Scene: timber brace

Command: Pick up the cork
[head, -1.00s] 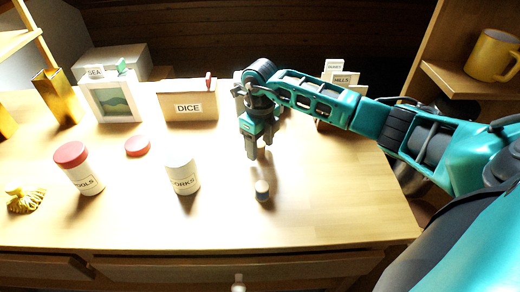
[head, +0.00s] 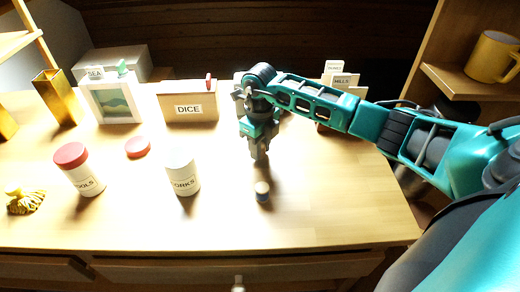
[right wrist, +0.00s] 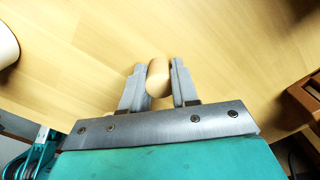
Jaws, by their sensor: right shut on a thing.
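The cork (right wrist: 158,78) is a tan, rounded cylinder between the two fingers of my right gripper (right wrist: 157,75) in the right wrist view. The fingers are shut on its sides. In the head view my right gripper (head: 259,155) points down over the middle of the table, and the cork cannot be made out between its fingertips. I cannot tell whether the cork touches the table. My left gripper is not in view.
A small pale thing with a dark band (head: 262,191) stands in front of the gripper. A white jar labelled CORKS (head: 182,178) stands left of it, with a red-lidded jar (head: 80,170) farther left. A DICE box (head: 188,105) stands behind. The front right tabletop is clear.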

